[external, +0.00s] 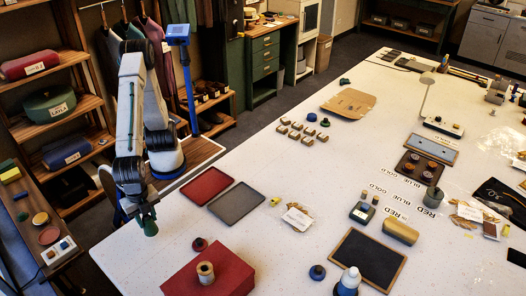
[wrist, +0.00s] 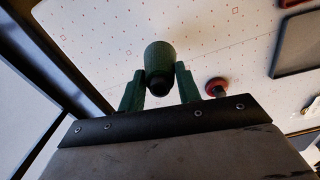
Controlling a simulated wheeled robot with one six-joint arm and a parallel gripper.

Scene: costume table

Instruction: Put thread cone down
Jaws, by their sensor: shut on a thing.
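My gripper (external: 143,212) is shut on a dark green thread cone (external: 150,228), near the left edge of the white table. In the wrist view, the cone (wrist: 158,58) sits between the two green fingers of my gripper (wrist: 158,88), one on each side. Its dark narrow end points toward the camera. In the external view, the cone is small and partly covered by the gripper. I cannot tell whether its bottom touches the tabletop.
A dark red spool (external: 200,244) stands right of the gripper, beside a red box (external: 212,276) bearing a tan spool (external: 205,272). A red tray (external: 206,186) and a grey tray (external: 236,204) lie farther back.

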